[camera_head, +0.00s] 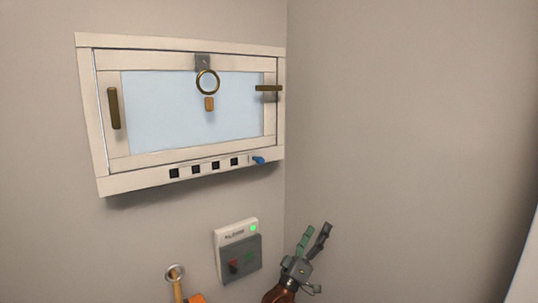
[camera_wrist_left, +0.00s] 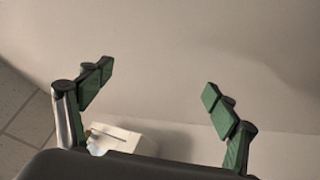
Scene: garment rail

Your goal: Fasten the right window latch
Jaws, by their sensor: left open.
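The window (camera_head: 180,160) is on the left wall, close to the corner, with a pale frame around a light blue pane. The right window latch (camera_head: 269,88) is a dark brass bar lying level across the right edge of the window, with a small grey piece (camera_head: 270,98) just below it. The left latch (camera_head: 114,108) is a similar bar standing upright. My left gripper (camera_head: 314,236) is well below the window and to the right, apart from the latch. It is open and empty; its spread green fingers (camera_wrist_left: 158,82) show in the left wrist view. My right gripper is out of view.
A brass ring (camera_head: 207,82) with a small tag hangs in front of the pane. A blue knob (camera_head: 259,161) sticks out under the frame. An alarm box (camera_head: 238,250) and a ringed orange stick (camera_head: 176,275) are lower down. The right wall (camera_head: 410,120) is bare.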

